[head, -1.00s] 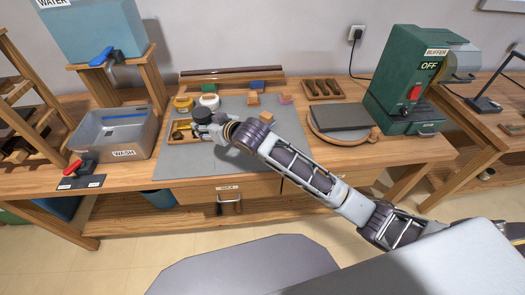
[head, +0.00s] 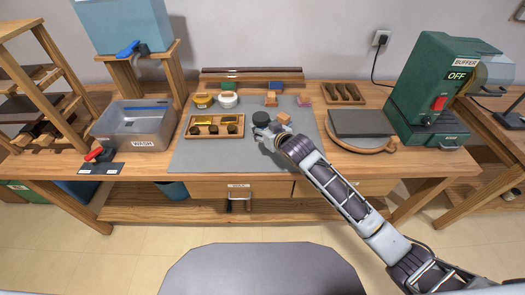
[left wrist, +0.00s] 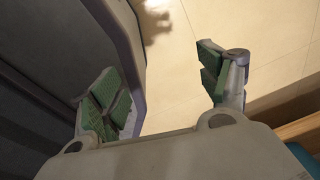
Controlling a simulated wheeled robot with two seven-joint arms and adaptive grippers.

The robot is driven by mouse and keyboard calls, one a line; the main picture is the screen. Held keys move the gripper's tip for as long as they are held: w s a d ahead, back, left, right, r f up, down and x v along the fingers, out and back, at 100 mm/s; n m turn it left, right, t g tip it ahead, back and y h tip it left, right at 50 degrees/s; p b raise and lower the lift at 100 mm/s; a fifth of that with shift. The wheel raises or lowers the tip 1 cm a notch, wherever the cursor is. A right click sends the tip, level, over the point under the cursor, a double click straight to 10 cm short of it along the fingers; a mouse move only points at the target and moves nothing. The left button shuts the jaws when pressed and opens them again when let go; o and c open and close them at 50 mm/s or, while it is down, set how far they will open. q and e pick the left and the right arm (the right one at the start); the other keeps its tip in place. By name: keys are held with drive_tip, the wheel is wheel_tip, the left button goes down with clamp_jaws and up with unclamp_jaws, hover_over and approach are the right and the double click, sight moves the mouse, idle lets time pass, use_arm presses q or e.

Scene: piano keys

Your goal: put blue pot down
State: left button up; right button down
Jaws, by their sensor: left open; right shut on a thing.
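My right gripper (head: 268,133) is over the grey mat (head: 205,160), its arm coming in from the lower right. It is shut on a dark, round-topped thing (head: 261,117), which may be the blue pot; its colour looks nearly black here. The fingers are small and partly hidden, and I cannot tell whether the thing touches the mat. My left gripper (left wrist: 165,95) shows in the left wrist view, open and empty with green pads, above the tiled floor. It is not visible in the head view.
A yellow pot (head: 202,101) and a white pot (head: 228,99) stand behind a wooden tray (head: 191,134). Small blocks lie near the held thing, including an orange one (head: 283,118). A wash basin (head: 134,125) is left, a round board (head: 345,145) right. The mat's front is clear.

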drive_tip(key=shift+f, duration=0.45)
hover_over(263, 153)
wheel_tip(263, 153, down, 5)
drive_tip(key=shift+f, duration=2)
drive_tip(key=shift+f+b, duration=0.15)
drive_tip(key=shift+b, duration=0.15)
drive_tip(key=c, duration=0.6)
unclamp_jaws()
use_arm(q)
drive_tip(key=shift+w+a+f, duration=0.2)
drive_tip(key=shift+w+a, duration=0.1)
drive_tip(key=shift+a, duration=0.2)
use_arm(e)
drive_tip(key=shift+s, duration=0.1)
